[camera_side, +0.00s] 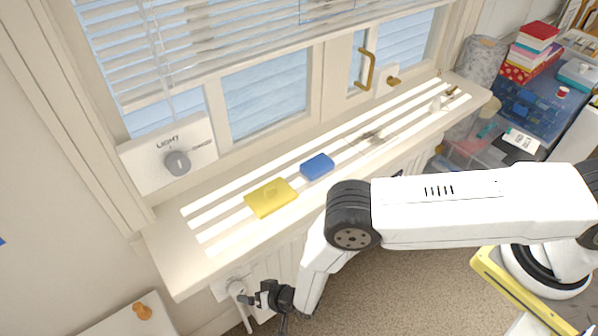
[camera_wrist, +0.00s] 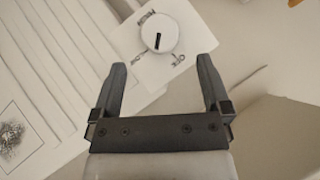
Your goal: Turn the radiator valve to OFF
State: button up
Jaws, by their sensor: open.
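The radiator valve (camera_wrist: 160,33) is a round white knob with a dark pointer mark, on a pale plate with small lettering too blurred to read. In the wrist view it sits just beyond my fingertips, roughly between them. My gripper (camera_wrist: 162,72) is open and empty, with its two dark fingers apart. In the side view my gripper (camera_side: 262,296) is low, below the windowsill and beside the pale valve (camera_side: 237,288) on the radiator's left end. I cannot tell whether a finger touches the valve.
The radiator (camera_wrist: 50,60) has ribs beside the valve. The windowsill (camera_side: 165,262) juts out above and holds a yellow sponge (camera_side: 271,197) and a blue block (camera_side: 317,167). A light dial (camera_side: 177,163) is on the wall plate. A wooden peg (camera_side: 142,311) is at the lower left.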

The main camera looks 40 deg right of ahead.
aim_at(239, 293)
jog(key=shift+x, duration=3.4)
jog(key=c, duration=1.3)
jog(key=shift+n+h, duration=0.4)
jog(key=shift+h, duration=0.4)
jog(key=shift+a+n+h, duration=0.1)
jog(key=shift+n+h, duration=0.5)
jog(key=shift+h, duration=0.5)
jog(key=shift+n+h, duration=0.4)
jog(key=shift+h, duration=0.4)
jog(key=shift+n+h, duration=0.6)
jog(key=shift+h, duration=0.4)
